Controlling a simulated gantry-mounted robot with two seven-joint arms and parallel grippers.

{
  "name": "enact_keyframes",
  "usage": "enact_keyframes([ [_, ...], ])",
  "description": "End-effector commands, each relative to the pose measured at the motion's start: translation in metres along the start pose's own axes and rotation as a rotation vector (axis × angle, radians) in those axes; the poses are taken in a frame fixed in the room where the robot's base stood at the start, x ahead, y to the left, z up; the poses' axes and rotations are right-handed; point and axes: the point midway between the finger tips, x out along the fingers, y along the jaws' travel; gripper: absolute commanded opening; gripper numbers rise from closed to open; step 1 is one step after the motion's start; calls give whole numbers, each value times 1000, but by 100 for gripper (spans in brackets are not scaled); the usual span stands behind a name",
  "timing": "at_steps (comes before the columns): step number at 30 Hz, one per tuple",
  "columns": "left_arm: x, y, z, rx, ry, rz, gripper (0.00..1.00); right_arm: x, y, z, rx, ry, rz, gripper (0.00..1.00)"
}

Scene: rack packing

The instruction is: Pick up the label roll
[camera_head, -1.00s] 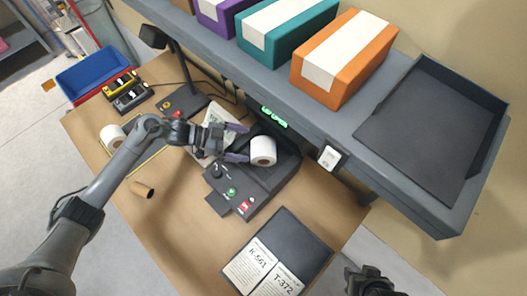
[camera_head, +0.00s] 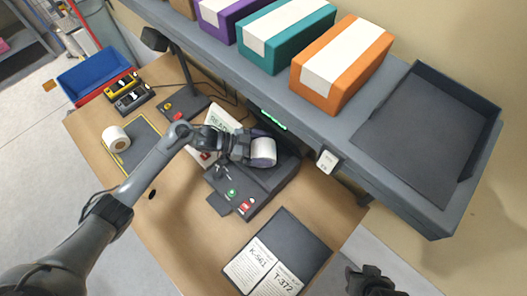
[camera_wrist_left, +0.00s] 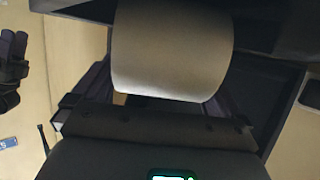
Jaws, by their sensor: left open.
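A white label roll (camera_head: 263,154) sits at the dark label machine (camera_head: 272,178) under the shelf. My left gripper (camera_head: 258,143) is open at this roll, with its fingers beside it. In the left wrist view the roll (camera_wrist_left: 172,52) fills the upper middle, between the two dark fingers; I cannot tell if they touch it. A second white roll (camera_head: 115,138) lies on the dark, yellow-edged mat at the left of the table. My right gripper (camera_head: 370,283) is at the lower right edge, away from both rolls; its jaws are unclear.
A grey shelf carries purple, teal (camera_head: 285,35) and orange (camera_head: 341,62) boxes and an empty dark tray (camera_head: 420,137). A black folder with label cards (camera_head: 262,264) lies at the front. The front table middle is clear.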

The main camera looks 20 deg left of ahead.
Motion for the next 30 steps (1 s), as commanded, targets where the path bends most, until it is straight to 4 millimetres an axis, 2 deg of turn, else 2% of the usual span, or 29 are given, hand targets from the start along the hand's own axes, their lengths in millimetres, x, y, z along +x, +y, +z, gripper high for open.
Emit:
enact_keyframes([
  [2,0,0,0,0,0,0,100,0,0,0,1,0,-1,43],
  [3,0,0,0,0,0,0,97,0,0,0,1,0,-1,43],
  [15,0,0,-1,2,3,0,36,0,-2,0,8,0,-6,43],
  [30,-5,2,-6,3,3,0,34,4,-2,1,5,-1,-4,43],
])
